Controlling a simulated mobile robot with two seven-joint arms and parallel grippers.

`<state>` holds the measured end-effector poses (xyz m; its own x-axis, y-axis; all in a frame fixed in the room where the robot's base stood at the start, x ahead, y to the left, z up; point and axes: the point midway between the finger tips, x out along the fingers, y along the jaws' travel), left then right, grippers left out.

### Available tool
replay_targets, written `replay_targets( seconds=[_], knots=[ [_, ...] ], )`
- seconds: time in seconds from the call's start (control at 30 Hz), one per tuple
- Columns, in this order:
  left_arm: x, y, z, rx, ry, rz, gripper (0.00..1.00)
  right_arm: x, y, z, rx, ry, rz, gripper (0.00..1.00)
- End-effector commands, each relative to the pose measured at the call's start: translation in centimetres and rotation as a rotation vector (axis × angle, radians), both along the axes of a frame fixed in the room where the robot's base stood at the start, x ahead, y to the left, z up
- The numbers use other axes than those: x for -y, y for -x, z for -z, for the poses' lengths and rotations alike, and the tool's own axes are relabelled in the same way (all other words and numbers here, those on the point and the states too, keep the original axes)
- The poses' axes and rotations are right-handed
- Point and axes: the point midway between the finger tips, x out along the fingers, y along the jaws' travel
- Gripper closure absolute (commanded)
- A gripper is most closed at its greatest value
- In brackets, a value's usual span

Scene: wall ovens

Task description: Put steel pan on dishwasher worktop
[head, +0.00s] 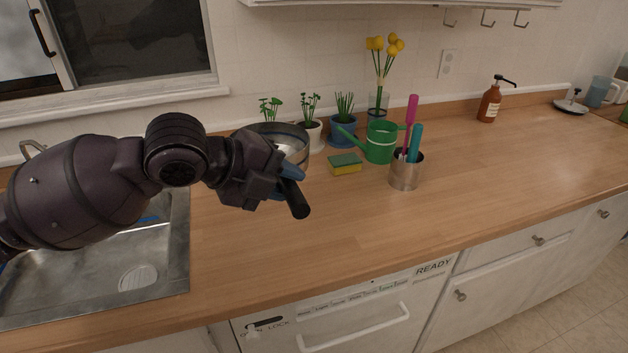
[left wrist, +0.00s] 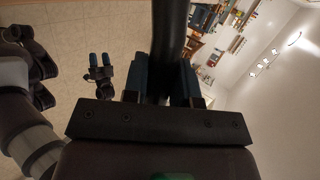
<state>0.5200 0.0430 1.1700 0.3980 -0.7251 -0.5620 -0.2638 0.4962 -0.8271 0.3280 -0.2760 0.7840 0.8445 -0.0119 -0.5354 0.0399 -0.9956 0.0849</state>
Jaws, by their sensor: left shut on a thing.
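The steel pan (head: 294,134) shows as a curved metal rim behind my left gripper, over the back part of the counter. My left gripper (head: 289,182) is shut on the pan's black handle, which sticks out toward the front. In the left wrist view the dark handle (left wrist: 168,45) runs between the blue fingers. Whether the pan touches the wood is hidden by the gripper. The wooden dishwasher worktop (head: 330,240) lies below, above the dishwasher's white front (head: 350,317). My right gripper (left wrist: 100,66) shows in the left wrist view, empty, its blue fingertips apart.
A sink (head: 150,255) is at the left. A sponge (head: 345,164), green watering can (head: 382,142), utensil cup (head: 405,172) and potted plants (head: 343,128) stand close right of and behind the pan. A soap bottle (head: 489,103) is farther right. The worktop's front is clear.

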Motion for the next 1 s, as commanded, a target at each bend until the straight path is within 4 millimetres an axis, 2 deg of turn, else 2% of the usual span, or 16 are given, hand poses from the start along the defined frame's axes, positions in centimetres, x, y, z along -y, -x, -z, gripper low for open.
replay_targets(
  seconds=[0.17,0.43,0.8,1.0],
  knots=[
    [0.0,0.0,1.4,-0.001,0.002,0.001,1.0,0.1,0.4,0.4,-0.008,0.0,0.002,0.45],
    [0.0,0.1,7.1,-0.004,0.001,-0.001,1.0,0.2,1.3,1.6,-0.033,0.0,0.006,0.45],
    [0.0,0.1,14.2,-0.001,0.002,0.0,1.0,0.1,0.9,1.9,-0.027,0.0,0.003,0.45],
    [0.0,0.0,15.6,0.003,0.001,0.0,1.0,0.0,0.3,1.6,-0.014,-0.001,0.0,0.45]
  ],
)
